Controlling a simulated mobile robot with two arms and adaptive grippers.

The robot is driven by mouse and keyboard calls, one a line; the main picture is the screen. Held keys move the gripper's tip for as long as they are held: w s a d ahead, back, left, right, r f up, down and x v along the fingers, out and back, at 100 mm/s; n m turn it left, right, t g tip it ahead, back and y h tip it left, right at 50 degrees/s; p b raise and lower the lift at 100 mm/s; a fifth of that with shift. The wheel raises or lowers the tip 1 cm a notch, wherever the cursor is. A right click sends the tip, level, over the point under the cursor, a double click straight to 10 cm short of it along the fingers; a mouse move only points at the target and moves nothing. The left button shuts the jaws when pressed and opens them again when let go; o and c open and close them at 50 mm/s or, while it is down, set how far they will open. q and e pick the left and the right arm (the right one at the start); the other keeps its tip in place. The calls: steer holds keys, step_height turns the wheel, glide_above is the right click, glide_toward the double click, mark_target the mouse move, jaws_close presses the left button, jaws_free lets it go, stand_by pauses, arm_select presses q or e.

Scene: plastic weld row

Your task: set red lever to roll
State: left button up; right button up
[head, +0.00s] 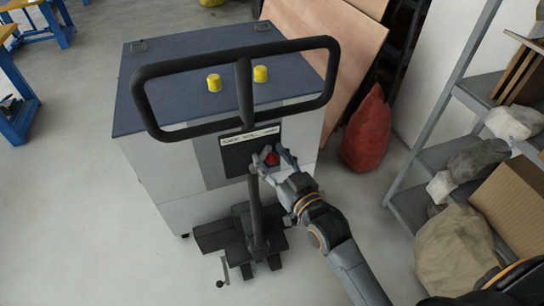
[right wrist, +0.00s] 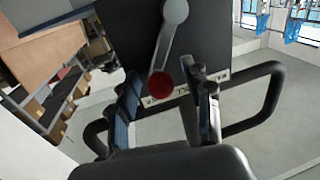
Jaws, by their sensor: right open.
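The red lever's round knob (head: 271,158) is at the black panel on the front of a blue-topped cabinet, below a pale label strip (head: 250,134). In the right wrist view the red knob (right wrist: 161,86) sits at the end of a grey lever arm (right wrist: 168,45). In the right wrist view the gripper (right wrist: 165,105) shows gaps between both fingers and the knob. My left gripper is not in view.
A black loop handle (head: 240,47) rises in front of the cabinet (head: 165,75), with a dark post and base below. Two yellow caps (head: 260,74) (head: 213,83) are on top. A red sack (head: 367,132) and a loaded shelf (head: 415,160) stand right.

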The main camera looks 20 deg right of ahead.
jaws_close()
